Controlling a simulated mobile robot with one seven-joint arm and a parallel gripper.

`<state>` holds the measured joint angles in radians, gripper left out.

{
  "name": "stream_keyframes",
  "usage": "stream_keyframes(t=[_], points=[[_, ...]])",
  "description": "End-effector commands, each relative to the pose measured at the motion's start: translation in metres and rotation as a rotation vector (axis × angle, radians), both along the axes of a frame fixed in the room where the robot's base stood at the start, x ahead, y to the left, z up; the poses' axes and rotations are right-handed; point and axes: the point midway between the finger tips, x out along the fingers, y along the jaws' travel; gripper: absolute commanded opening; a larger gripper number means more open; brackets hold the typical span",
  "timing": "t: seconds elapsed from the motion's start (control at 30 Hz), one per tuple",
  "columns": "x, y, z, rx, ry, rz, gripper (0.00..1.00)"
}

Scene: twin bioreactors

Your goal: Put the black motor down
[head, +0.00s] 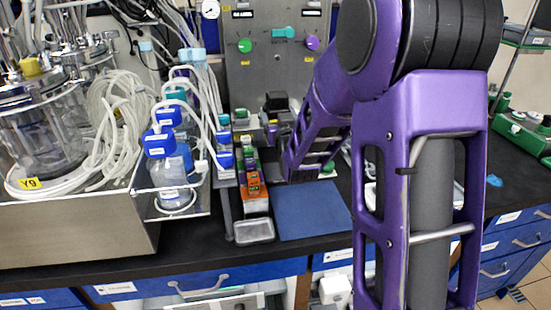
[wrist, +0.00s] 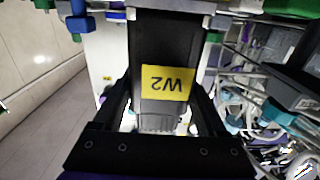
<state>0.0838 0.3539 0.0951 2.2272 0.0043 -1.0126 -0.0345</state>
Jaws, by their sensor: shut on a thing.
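The black motor (wrist: 165,40) with a yellow W2 label fills the middle of the wrist view. My gripper (wrist: 163,112) is shut on it, with one dark finger on each side. The label reads upside down there. In the head view, a black block (head: 276,101) that looks like the motor's top shows beside my purple wrist, in front of the grey panel. Most of my gripper is hidden there by my own arm. I cannot tell whether the motor's lower end touches anything.
A blue mat (head: 312,211) lies bare on the black bench. A steel reactor station (head: 75,230) with coiled tubing stands far left.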

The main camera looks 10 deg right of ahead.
Motion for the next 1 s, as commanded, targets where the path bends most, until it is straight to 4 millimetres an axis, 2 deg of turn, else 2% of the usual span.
stream_keyframes(t=[0.2,0.47,0.7,1.0], points=[[0.001,0.0,-0.037,0.0,-0.001,0.0,0.0],[0.001,0.0,-0.055,-0.001,-0.005,0.0,0.0],[0.001,0.0,-0.085,0.0,-0.003,0.0,0.0],[0.001,0.0,-0.088,0.0,-0.006,0.0,0.0]])
